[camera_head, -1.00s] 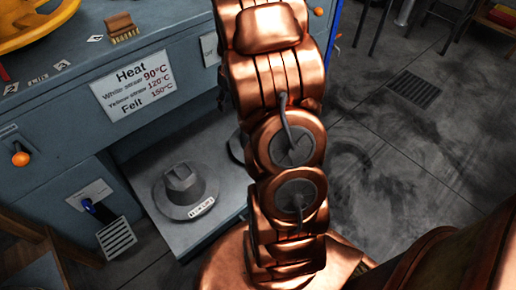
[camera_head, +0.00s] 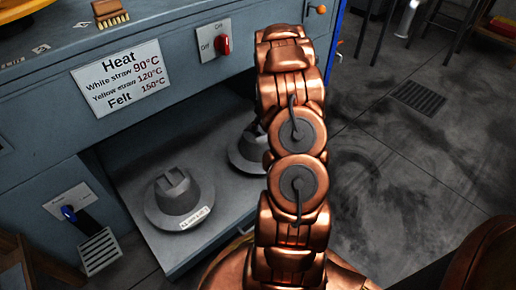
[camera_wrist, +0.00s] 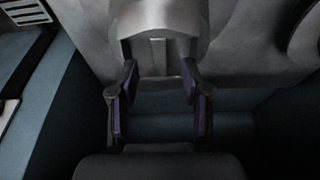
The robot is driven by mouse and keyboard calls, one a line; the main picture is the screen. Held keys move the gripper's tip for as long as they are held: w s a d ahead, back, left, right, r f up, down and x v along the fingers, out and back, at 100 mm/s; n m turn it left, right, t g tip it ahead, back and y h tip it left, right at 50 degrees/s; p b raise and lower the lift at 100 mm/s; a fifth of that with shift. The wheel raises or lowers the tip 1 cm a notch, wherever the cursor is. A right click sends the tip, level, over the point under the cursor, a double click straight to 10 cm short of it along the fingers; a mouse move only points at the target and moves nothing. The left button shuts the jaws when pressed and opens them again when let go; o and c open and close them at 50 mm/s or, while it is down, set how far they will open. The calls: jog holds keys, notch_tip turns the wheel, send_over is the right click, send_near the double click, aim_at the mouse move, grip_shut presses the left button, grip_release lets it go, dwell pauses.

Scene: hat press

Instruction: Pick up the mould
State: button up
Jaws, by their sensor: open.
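A grey hat-shaped mould (camera_head: 178,190) with a creased crown, a wide round brim and a small white label sits on the pulled-out grey shelf (camera_head: 135,172). A second grey mould (camera_head: 243,155) is to its right, partly hidden behind my arm. My gripper is hidden in the head view. In the wrist view my gripper (camera_wrist: 160,80) is open, its two dark fingers apart with nothing held between them. A pale grey rounded form lies just beyond the fingertips; it looks like part of a mould, but I cannot tell which one or whether the fingers touch it.
The blue-grey cabinet (camera_head: 45,135) overhangs the shelf, with a heat sign (camera_head: 122,78) and a red switch (camera_head: 223,44) on its front. A blue lever (camera_head: 69,213) and a vent (camera_head: 100,251) are left of the shelf.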

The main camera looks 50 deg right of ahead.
aim_at(259, 130)
jog(key=b+x, duration=0.2)
jog(key=x, duration=0.3)
jog(key=shift+s+f, duration=0.1)
grip_shut()
dwell(0.3)
dwell(0.4)
